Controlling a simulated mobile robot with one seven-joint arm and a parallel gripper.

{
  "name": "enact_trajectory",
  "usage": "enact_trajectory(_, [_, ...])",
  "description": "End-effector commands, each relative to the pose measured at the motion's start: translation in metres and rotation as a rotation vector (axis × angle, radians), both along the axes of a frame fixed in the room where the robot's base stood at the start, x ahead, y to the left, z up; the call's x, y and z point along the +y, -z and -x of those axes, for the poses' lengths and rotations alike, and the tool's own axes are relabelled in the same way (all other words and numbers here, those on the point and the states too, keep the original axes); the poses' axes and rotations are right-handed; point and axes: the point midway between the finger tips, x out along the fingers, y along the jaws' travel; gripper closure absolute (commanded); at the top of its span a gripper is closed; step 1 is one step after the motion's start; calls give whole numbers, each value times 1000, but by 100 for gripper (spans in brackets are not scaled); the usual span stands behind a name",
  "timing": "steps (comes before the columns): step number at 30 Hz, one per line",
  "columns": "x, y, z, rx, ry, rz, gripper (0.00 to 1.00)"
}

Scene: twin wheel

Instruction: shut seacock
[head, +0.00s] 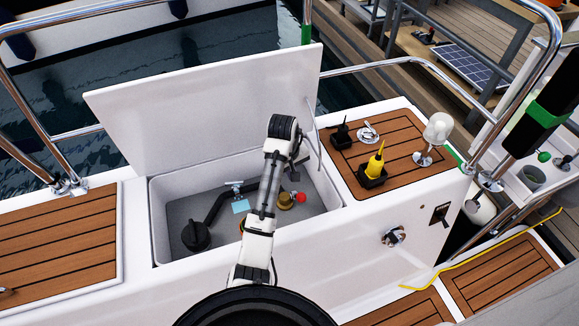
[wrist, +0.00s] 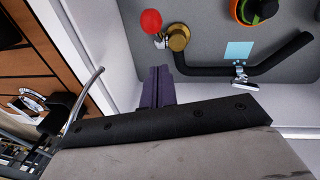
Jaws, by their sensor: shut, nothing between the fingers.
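The brass fitting (head: 285,201) with a red ball knob (head: 301,197), which looks like the seacock, sits on the right side of the open locker's floor. In the wrist view the brass body (wrist: 178,38) and red knob (wrist: 151,21) are at the top, where a black hose joins the brass. My gripper (head: 294,176) is above the locker, near the fitting. Its dark fingers (wrist: 158,72) are together and empty, and appear apart from the fitting. My arm hides part of the locker floor in the head view.
The locker lid (head: 205,105) stands raised behind. The teak seat (head: 400,140) at right bears a yellow bottle (head: 376,162) and a winch handle. The locker walls surround the fitting.

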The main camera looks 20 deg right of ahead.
Motion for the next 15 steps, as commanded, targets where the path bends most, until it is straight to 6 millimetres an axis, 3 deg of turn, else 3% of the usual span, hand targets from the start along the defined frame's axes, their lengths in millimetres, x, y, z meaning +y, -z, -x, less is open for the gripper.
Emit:
enact_trajectory(6, [-7,31,12,2,0,1,100])
enact_trajectory(15, [-11,46,24,-1,0,1,100])
